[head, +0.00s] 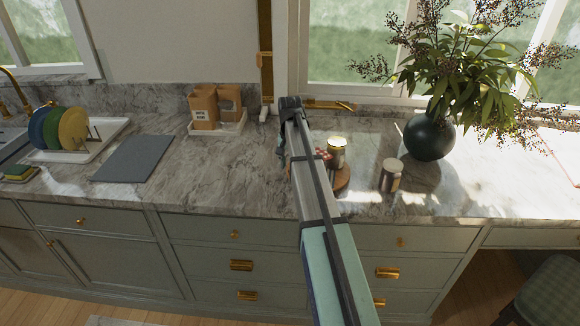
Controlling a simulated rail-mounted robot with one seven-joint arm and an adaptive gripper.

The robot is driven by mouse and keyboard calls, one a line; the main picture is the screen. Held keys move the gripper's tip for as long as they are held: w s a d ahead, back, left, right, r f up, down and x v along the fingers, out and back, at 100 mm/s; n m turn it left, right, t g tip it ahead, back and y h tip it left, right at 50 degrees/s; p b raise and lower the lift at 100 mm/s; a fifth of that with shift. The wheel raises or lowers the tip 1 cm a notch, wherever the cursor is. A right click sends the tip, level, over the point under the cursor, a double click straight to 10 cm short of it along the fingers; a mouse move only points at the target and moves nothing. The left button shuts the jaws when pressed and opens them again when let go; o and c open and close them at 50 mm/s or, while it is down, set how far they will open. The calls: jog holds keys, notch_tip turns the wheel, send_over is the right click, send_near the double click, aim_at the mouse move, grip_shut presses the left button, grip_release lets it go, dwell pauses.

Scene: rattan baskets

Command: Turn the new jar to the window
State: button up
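Two jars stand on the marble counter to the right of my arm. One jar (337,156) is dark with a bright gold-toned top and stands on a round wooden board (343,178), partly behind my arm. The other jar (391,177) has a pale lid and a label-like light band, and stands on the bare counter to the right. I cannot tell which is the new one. My gripper (281,148) is at the far end of the arm, left of both jars and apart from them. Its fingers are mostly hidden and too small to read.
A dark round vase (429,138) with tall foliage stands right of the jars, by the window (358,60). Small red items (322,154) lie beside the board. A white tray (218,129) holds two brown containers. A grey mat (134,158) and plate rack (80,140) are left.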

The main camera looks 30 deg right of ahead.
jog(key=shift+f, duration=1.3)
grip_shut()
jog(key=shift+w+d, duration=0.1)
